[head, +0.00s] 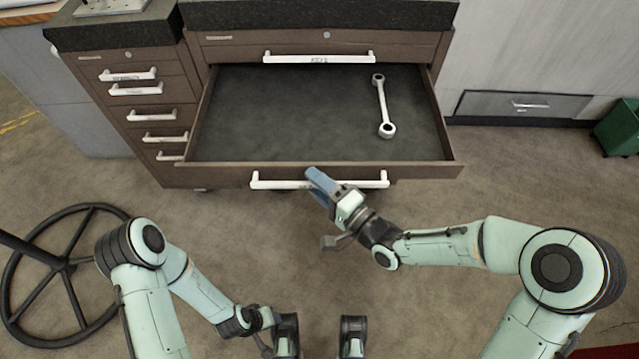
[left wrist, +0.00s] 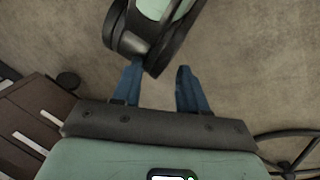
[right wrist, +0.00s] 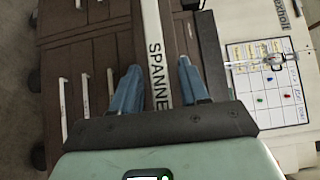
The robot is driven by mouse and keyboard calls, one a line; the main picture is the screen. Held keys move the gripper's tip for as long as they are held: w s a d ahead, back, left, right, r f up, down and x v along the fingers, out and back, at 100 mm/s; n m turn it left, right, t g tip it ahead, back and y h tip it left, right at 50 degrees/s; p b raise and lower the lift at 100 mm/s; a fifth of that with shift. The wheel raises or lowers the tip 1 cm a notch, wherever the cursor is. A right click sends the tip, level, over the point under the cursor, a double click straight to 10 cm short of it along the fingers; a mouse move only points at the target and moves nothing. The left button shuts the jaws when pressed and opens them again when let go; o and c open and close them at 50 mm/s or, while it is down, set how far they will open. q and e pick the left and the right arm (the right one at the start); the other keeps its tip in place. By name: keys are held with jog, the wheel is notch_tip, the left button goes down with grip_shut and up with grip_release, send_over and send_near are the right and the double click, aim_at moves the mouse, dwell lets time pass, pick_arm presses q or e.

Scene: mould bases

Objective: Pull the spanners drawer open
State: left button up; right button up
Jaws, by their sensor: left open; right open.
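The spanners drawer (head: 425,172) of the brown cabinet is pulled well out in the head view, its dark tray open to sight. One spanner (head: 382,108) lies in it towards the right. Its white bar handle (head: 275,184) runs along the front. My right gripper (head: 316,182) is at the middle of this handle, with its blue fingers open. In the right wrist view the handle (right wrist: 157,60), lettered "SPANNE", passes between the two fingers; I cannot tell whether they touch it. My left gripper (left wrist: 158,82) is open and empty over the floor, away from the drawer.
A closed drawer with a white handle (head: 319,58) sits above the open one. A bank of small closed drawers (head: 150,115) stands to the left. A black wheel-like ring (head: 68,268) is on the floor at left, and a green bin (head: 618,128) at far right.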

pick_arm(q)
jog(key=s+d+r+g+p, duration=0.2)
jog(key=s+r+p, duration=0.4)
jog(key=shift+d+r+h, duration=0.15)
jog(key=shift+r+h, duration=0.2)
jog(key=shift+h, duration=0.05)
pick_arm(e)
jog(key=v, duration=1.3)
jog(key=shift+s, duration=0.15)
jog(key=shift+d, duration=0.1)
notch_tip(320, 180, down, 13)
jog(key=s+d+n+g+h+p, duration=0.1)
jog(key=s+d+g+h+p, duration=0.1)
jog(key=g+h+p, duration=0.35)
pick_arm(q)
notch_tip(320, 180, up, 10)
jog(key=w+p, duration=0.1)
jog(key=p, duration=0.4)
jog(key=shift+w+m, duration=0.2)
jog(key=shift+m, duration=0.1)
pick_arm(e)
jog(key=s+f+n+g+h, duration=0.2)
jog(key=s+f+g, duration=0.1)
jog(key=s, duration=0.5)
jog(key=s+d+f+n+g+h, duration=0.1)
jog(key=s+f+g, duration=0.3)
jog(key=s, duration=0.4)
jog(key=shift+s+f+n+g+h, duration=0.15)
jog(key=shift+f+n+g+h, duration=0.2)
jog(key=shift+n+g, duration=0.25)
